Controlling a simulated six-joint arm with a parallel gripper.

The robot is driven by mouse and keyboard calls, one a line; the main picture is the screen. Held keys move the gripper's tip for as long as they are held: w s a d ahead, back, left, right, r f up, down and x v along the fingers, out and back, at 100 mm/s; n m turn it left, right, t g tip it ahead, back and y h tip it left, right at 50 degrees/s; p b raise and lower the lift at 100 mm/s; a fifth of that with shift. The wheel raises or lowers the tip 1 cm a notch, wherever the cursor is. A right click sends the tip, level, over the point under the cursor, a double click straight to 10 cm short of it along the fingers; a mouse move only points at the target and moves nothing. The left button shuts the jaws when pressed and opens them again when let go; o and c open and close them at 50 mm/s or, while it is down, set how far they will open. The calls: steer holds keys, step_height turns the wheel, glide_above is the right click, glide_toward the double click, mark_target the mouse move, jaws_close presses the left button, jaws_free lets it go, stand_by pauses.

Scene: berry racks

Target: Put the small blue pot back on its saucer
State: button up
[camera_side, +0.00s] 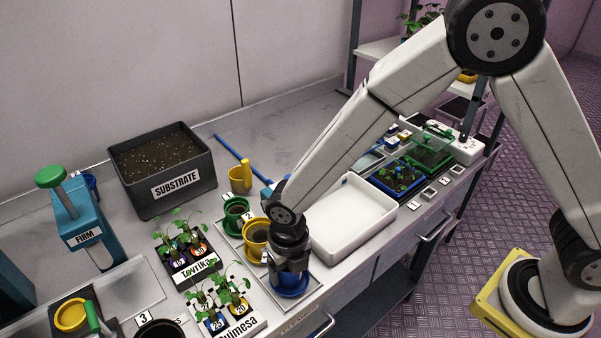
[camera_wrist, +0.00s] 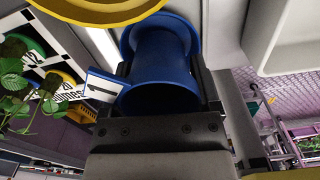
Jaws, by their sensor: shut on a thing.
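My gripper (camera_side: 288,272) points down at the front end of the pot tray and is shut on the small blue pot. In the wrist view the blue pot (camera_wrist: 162,75) sits between the two fingers of my gripper (camera_wrist: 165,88), its open mouth toward the camera. The blue saucer (camera_side: 295,292) is directly under the gripper in the side view. Its rim also shows behind the pot's far end in the wrist view (camera_wrist: 191,34). The pot looks upright and over the saucer; I cannot tell whether its base touches it. In the side view the gripper mostly hides the pot.
A yellow pot (camera_side: 256,236) and a green pot (camera_side: 236,212) stand in line behind the gripper. A white tray (camera_side: 350,218) is close on the right. Seedling racks (camera_side: 240,325) stand on the left. A white tag marked 1 (camera_wrist: 101,86) is beside the pot.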

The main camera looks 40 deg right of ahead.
steer(key=shift+f, duration=0.2)
steer(key=o, duration=1.2)
steer(key=shift+r, duration=0.15)
step_height(320, 180, up, 13)
stand_by(0.5)
